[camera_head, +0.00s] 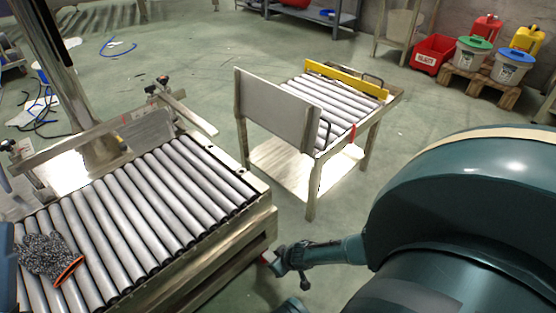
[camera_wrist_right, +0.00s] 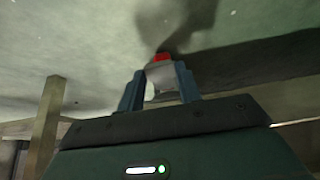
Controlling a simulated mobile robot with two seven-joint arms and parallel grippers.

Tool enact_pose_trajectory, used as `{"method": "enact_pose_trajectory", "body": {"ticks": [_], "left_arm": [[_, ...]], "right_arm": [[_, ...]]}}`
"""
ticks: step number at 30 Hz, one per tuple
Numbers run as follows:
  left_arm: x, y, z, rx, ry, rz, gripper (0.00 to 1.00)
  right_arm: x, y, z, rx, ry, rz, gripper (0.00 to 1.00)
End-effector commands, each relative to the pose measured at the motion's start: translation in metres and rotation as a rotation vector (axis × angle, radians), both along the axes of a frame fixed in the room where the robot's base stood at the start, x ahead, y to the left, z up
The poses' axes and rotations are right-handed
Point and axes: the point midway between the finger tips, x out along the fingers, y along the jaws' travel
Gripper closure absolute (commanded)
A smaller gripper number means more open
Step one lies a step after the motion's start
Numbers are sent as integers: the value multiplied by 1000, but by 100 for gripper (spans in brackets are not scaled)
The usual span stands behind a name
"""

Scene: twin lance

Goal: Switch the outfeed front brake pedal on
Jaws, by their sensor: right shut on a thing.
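My right gripper (camera_head: 278,262) is low beside the near end of the roller conveyor (camera_head: 150,215). Its two fingers also show in the right wrist view (camera_wrist_right: 160,76). They are shut on a pale grey piece with a red end (camera_wrist_right: 161,58), which looks like the brake pedal. In the head view only a small red bit (camera_head: 268,257) of it shows at the fingertips, by the conveyor's lower frame. Whether the pedal is up or down cannot be told. My left gripper is not in view.
A patterned glove with an orange cuff (camera_head: 50,258) lies on the rollers. A second roller table (camera_head: 335,100) with a grey panel and yellow bar stands behind, with clear floor between. Red and lidded bins (camera_head: 473,52) stand at the back right.

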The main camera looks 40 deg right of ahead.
Motion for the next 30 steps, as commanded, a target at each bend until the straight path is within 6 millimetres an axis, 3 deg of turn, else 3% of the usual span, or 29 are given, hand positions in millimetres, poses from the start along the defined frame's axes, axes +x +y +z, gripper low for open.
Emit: {"method": "enact_pose_trajectory", "body": {"ticks": [10,27,28,30], "left_arm": [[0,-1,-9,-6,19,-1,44],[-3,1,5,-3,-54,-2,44],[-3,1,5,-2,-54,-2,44],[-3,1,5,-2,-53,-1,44]], "right_arm": [[2,-1,-10,16,-172,-4,88],[-1,-1,-14,22,-258,0,88],[-1,-1,-14,22,-258,0,65],[-1,-1,-14,22,-257,0,59]]}}
